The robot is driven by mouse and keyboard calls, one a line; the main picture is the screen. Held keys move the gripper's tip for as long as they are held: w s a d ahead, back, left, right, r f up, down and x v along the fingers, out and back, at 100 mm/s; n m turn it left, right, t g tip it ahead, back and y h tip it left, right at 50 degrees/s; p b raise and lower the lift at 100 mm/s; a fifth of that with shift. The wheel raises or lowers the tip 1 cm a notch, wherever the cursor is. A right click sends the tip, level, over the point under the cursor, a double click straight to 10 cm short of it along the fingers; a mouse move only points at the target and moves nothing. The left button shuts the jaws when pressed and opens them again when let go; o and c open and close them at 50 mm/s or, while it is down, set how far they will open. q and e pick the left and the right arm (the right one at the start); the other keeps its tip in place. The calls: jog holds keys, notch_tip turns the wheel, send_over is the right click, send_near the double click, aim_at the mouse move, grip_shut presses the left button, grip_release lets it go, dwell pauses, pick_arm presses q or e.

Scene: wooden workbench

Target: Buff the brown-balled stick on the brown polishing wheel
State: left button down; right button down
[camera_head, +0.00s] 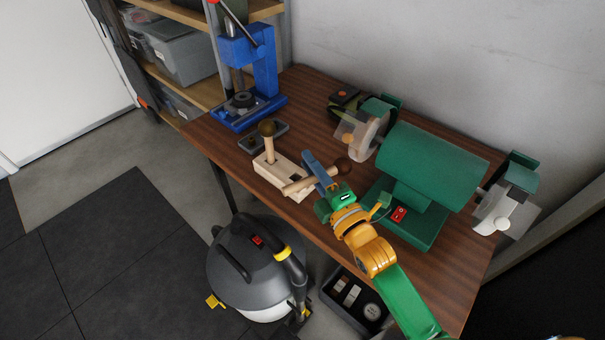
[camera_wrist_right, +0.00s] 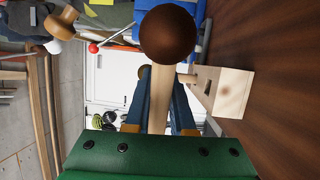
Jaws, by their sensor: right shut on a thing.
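My right gripper (camera_head: 322,172), with blue fingers, is shut on a light wooden stick (camera_wrist_right: 159,98). The stick ends in a dark brown ball (camera_wrist_right: 167,35), which also shows in the head view (camera_head: 342,165). The held stick lies tilted just above the front end of a pale wooden block (camera_head: 270,171); I cannot tell whether they touch. A green bench machine (camera_head: 432,167) stands to the right, with a wheel end at each side. A brownish part shows at its left wheel (camera_head: 350,143), behind a clear shield. My left gripper is not in view.
Another stick with a tan-brown ball (camera_head: 267,128) stands upright in the block. A blue press (camera_head: 250,70) is at the bench's far left. The machine's right wheel (camera_head: 492,210) is pale. A vacuum cleaner (camera_head: 255,265) and a dark bin (camera_head: 352,298) stand below the bench's front edge.

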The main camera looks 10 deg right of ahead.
aim_at(293, 192)
jog(key=shift+w+d, duration=0.45)
jog(key=shift+d, duration=0.1)
dwell(1.1)
jog(key=shift+r, duration=0.1)
dwell(2.2)
dwell(0.7)
jog(key=s+a, duration=0.1)
jog(key=a, duration=0.1)
jog(key=s+a+p, duration=0.1)
jog(key=s+a, duration=0.1)
jog(key=s+a+p, duration=0.1)
jog(key=s+a, duration=0.1)
jog(key=shift+a, duration=0.15)
dwell(0.5)
